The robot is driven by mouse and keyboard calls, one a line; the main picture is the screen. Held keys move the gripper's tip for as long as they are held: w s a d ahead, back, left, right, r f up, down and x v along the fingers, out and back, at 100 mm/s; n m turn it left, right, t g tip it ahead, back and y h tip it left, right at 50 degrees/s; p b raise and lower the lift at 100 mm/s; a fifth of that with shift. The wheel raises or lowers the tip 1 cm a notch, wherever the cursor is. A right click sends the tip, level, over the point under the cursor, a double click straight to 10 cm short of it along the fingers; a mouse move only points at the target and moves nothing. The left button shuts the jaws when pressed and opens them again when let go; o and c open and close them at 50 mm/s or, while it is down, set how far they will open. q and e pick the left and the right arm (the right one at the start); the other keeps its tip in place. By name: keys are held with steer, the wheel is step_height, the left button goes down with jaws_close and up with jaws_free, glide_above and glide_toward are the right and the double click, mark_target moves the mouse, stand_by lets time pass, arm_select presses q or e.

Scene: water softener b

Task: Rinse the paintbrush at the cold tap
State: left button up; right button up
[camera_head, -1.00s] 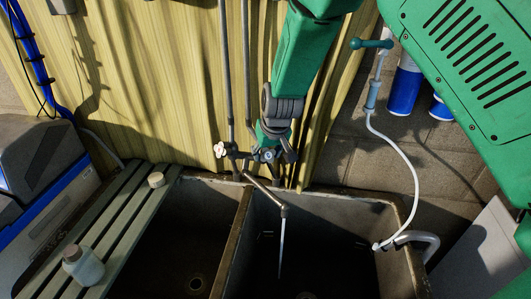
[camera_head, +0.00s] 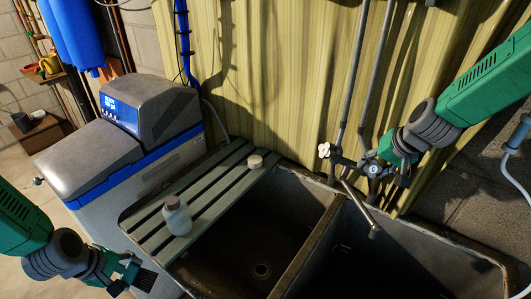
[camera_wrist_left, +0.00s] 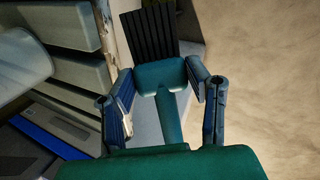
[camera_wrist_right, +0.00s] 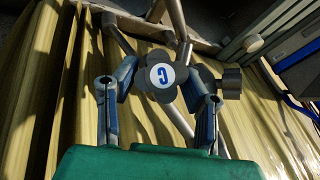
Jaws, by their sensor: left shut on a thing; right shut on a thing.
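The paintbrush (camera_head: 144,280) has a teal handle and dark bristles. My left gripper (camera_head: 126,270) is shut on its handle, at the lower left, away from the sink. In the left wrist view the bristles (camera_wrist_left: 150,35) point away from the gripper. The cold tap (camera_head: 374,170) has a dark lobed handle with a blue-lettered white cap, also seen in the right wrist view (camera_wrist_right: 161,76). My right gripper (camera_head: 384,158) is shut on this handle. The spout (camera_head: 360,209) hangs over the right basin; no stream shows below it now.
A slatted board (camera_head: 165,220) over the sink's left side carries a white bottle (camera_head: 177,216) and a small round pale item (camera_head: 255,161). Another tap with a white knob (camera_head: 323,150) is left of the cold tap. A grey-blue water softener (camera_head: 120,150) stands left of the sink.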

steer(key=o, duration=1.1)
steer(key=shift+a+f, duration=0.1)
steer(key=shift+a, duration=0.05)
steer(key=shift+s+d+r, duration=0.1)
steer(key=shift+d+r, duration=0.1)
steer(key=shift+r, duration=0.25)
steer(key=v, duration=1.1)
steer(key=shift+a, duration=0.15)
